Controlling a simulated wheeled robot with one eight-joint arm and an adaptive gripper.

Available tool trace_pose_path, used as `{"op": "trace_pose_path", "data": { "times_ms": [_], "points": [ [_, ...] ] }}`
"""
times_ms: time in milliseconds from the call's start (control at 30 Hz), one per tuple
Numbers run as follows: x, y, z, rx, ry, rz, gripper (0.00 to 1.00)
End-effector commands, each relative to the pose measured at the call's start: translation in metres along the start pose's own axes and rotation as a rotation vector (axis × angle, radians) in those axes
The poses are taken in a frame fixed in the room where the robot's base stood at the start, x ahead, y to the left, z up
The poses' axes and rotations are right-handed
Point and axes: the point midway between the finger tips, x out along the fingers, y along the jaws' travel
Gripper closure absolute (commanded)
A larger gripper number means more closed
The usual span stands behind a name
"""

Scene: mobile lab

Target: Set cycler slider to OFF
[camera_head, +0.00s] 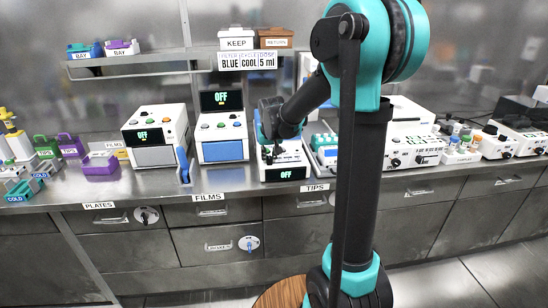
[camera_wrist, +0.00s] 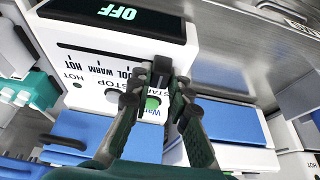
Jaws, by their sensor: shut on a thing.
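The cycler (camera_head: 283,160) is a white box on the counter with a dark display reading OFF; the display (camera_wrist: 115,12) also shows large in the wrist view, upside down. Its front panel (camera_wrist: 90,85) has a long dark slot and a scale reading HOT, WARM, COOL. The dark slider knob (camera_wrist: 161,66) sits at the slot's right end in the wrist view, past COOL. My gripper (camera_wrist: 158,84) is shut on this knob. The label beside the knob is hidden by the fingers. In the head view my gripper (camera_head: 270,150) is over the cycler's left part.
A green button (camera_wrist: 152,102) lies between my fingers, near the START and STOP lettering. A white and blue device (camera_head: 222,150) with an OFF screen stands close on the left. A teal-topped rack (camera_head: 325,141) stands close on the right. A shelf (camera_head: 130,59) runs above.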

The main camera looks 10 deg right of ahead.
Motion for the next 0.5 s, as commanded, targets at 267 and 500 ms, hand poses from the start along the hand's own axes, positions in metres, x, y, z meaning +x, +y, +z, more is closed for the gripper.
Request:
{"op": "trace_pose_path", "data": {
  "times_ms": [267, 500],
  "points": [
    [-0.0001, -0.0027, -0.0003, -0.001, 0.001, -0.006, 0.65],
    [0.0, -0.0018, -0.0002, -0.001, 0.0, -0.004, 0.6]
  ]
}}
